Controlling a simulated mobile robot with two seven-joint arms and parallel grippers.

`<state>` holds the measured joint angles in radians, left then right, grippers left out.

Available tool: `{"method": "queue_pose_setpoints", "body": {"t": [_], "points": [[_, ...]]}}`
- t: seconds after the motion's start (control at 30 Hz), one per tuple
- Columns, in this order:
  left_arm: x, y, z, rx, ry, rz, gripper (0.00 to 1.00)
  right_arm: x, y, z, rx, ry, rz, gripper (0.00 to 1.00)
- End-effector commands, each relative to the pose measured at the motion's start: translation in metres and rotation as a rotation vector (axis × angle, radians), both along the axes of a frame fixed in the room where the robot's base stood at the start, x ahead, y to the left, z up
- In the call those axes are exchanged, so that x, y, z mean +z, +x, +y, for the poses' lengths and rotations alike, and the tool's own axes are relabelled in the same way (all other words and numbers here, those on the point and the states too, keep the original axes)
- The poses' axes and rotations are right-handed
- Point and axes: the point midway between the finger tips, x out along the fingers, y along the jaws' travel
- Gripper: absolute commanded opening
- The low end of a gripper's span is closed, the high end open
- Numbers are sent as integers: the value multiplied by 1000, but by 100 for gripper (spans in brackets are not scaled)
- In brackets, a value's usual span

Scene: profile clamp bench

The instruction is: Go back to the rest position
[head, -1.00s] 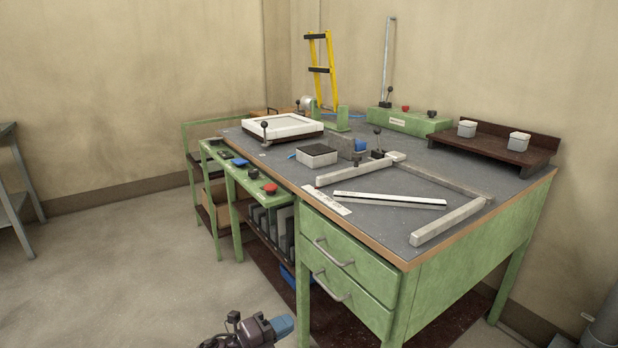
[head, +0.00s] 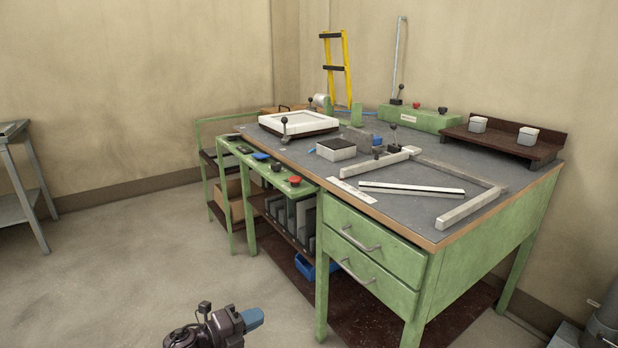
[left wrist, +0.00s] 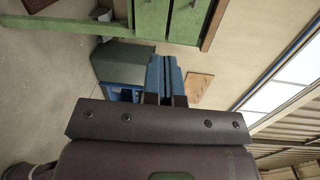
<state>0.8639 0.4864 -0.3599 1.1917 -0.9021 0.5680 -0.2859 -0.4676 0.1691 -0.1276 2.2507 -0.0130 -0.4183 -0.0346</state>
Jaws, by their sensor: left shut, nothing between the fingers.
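My left gripper (head: 252,318) shows at the bottom of the head view, with blue fingers, over the floor in front of the bench. In the left wrist view its two blue fingers (left wrist: 164,76) lie side by side, shut, with nothing held between them. My right gripper is in neither view. The green bench (head: 385,250) with its grey top stands to the right of the left gripper, apart from it. A white profile strip (head: 412,190) lies on the top inside a grey angled frame (head: 468,207).
The low green side stand (head: 262,168) carries several knobs. A blue bin (head: 305,268) sits on the shelf under the bench. A grey table (head: 22,180) stands at the far left. Floor (head: 130,260) between them is clear. A grey cylinder (head: 608,318) stands at the bottom right.

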Motion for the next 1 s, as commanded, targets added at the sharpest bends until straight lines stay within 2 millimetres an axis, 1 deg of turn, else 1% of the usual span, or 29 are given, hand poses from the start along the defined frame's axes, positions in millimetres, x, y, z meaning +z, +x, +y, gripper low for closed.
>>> {"method": "queue_pose_setpoints", "body": {"t": [0.03, 0.23, 0.3, 0.47, 0.57, 0.67, 0.87, 1.0], "points": [[1, 4, 16, 10, 26, -7, 0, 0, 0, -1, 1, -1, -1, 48], [8, 15, 71, 41, 114, -28, 0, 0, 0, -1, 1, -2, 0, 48], [-3, 0, 70, 65, 77, 4, 0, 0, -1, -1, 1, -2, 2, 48], [-18, -26, 81, 134, 11, 64, 0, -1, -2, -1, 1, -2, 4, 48], [-28, -45, 89, 184, -35, 111, 0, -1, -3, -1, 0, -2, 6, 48], [-38, -70, 99, 245, -89, 169, 0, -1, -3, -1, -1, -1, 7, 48], [-60, -136, 126, 410, -218, 326, 0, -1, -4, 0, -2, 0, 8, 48], [-71, -186, 146, 530, -304, 447, 0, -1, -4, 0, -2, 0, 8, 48]]}}
